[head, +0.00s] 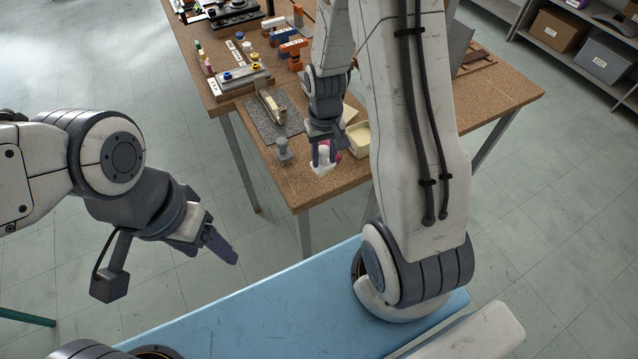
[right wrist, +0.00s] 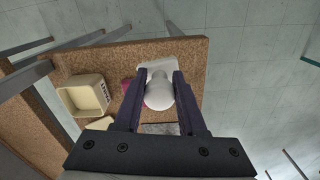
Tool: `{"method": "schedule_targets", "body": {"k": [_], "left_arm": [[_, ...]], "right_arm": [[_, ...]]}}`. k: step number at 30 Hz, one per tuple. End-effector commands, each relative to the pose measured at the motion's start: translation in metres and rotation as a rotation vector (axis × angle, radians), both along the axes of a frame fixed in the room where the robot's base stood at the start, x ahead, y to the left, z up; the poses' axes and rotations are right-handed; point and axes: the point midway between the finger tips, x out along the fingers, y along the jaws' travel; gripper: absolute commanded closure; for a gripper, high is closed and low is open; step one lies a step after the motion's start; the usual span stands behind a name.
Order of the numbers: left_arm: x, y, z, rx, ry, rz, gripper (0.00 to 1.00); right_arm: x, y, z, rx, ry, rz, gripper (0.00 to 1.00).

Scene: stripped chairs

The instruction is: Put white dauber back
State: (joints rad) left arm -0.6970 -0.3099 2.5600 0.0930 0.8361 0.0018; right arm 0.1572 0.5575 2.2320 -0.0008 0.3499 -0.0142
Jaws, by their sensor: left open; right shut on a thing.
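The white dauber (head: 322,156) is at the near corner of the cork-topped table (head: 336,184). My right gripper (head: 322,150) points down and is shut on it. In the right wrist view the dauber's rounded white body (right wrist: 159,94) is between the two dark fingers (right wrist: 160,88). A pale, flat-edged piece (right wrist: 156,66) shows just beyond it; I cannot tell whether the dauber is seated in this piece or only over it. My left gripper (head: 222,245) is open and empty, off the table at the left.
A cream bin (head: 360,137) stands right of my right gripper, with a pink item (right wrist: 126,86) between. A grey knobbed piece (head: 283,150) stands left, near a grey mat (head: 262,125). Several small items crowd the table's back. A blue surface (head: 250,312) lies in front.

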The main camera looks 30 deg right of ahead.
Motion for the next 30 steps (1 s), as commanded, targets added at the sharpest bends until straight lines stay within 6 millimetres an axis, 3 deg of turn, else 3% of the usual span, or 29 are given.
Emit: {"method": "schedule_targets", "body": {"k": [1, 3, 7, 21, 30], "left_arm": [[0.0, 0.0, -0.007, 0.0, 0.0, 0.0, 0.34], [0.0, 0.0, -0.01, 0.0, 0.0, 0.001, 0.34], [0.0, 0.0, -0.008, 0.0, 0.0, 0.001, 0.34], [0.0, 0.0, 0.026, 0.0, 0.0, -0.003, 0.34], [0.0, 0.0, 0.035, 0.0, 0.0, -0.004, 0.34]], "right_arm": [[0.0, -0.018, 0.005, -0.001, -0.007, -0.048, 1.0], [-0.004, -0.036, 0.014, -0.001, -0.004, -0.093, 1.0], [-0.006, -0.046, 0.02, 0.001, 0.003, -0.133, 1.0], [0.031, 0.04, -0.034, 0.0, 0.005, -0.132, 1.0], [0.037, 0.054, -0.055, 0.0, 0.007, -0.138, 1.0]]}}
